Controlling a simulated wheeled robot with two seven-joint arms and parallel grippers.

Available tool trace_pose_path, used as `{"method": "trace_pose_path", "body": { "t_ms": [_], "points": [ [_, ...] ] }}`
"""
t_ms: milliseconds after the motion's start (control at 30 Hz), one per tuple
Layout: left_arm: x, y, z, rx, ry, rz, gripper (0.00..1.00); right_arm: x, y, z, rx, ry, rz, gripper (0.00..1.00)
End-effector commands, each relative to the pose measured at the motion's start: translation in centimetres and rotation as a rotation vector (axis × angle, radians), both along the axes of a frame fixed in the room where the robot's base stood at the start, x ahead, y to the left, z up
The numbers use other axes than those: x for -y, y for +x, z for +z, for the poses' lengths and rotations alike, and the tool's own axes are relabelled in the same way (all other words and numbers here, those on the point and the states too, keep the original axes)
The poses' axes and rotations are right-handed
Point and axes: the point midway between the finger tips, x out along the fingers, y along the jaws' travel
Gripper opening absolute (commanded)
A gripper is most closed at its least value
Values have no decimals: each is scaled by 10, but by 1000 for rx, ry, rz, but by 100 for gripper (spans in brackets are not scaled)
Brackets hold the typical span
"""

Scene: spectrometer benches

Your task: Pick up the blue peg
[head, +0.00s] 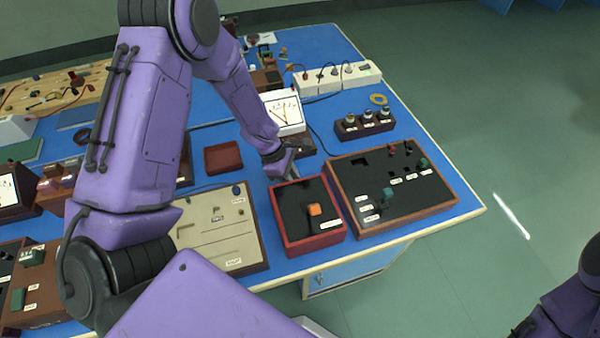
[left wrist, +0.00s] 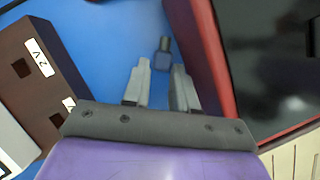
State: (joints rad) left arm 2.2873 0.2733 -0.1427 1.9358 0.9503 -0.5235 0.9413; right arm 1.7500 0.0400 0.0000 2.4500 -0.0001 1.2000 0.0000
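The blue peg (left wrist: 163,59) shows in the left wrist view on the blue bench top, beside the wall of a red box (left wrist: 205,60). It is dark blue with a narrower grey end. My left gripper (left wrist: 161,67) is open. In that view the peg appears in line with the gap between the two fingertips; I cannot tell how far below them it is. In the head view my left gripper (head: 287,166) is low behind the red box (head: 316,246), and I cannot make out the peg there. My right gripper is out of view; only part of that arm shows.
A brown box labelled 2V (left wrist: 38,75) stands left of the peg in the wrist view. In the head view a wooden-framed black panel (head: 415,200) is right of the red box, a beige panel (head: 215,255) left, and a white meter (head: 284,110) behind.

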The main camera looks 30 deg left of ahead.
Motion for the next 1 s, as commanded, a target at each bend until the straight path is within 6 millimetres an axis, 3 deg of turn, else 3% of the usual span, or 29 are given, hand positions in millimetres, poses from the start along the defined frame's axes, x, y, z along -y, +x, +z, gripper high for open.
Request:
{"method": "trace_pose_path", "body": {
  "t_ms": [133, 200, 233, 567, 900, 1000],
  "points": [
    [0, 0, 0, 0, 0, 0, 24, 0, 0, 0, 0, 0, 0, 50],
    [0, 0, 0, 0, 0, 0, 2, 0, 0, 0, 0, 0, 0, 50],
    [0, 0, 0, 0, 0, 0, 0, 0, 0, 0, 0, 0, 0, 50],
    [0, 1, 6, 3, 0, -1, 0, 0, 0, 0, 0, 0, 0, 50],
    [0, 1, 81, 5, 1, -1, 0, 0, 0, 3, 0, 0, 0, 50],
    [0, 1, 96, 2, 1, -1, 0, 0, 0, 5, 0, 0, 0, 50]
  ]
}}
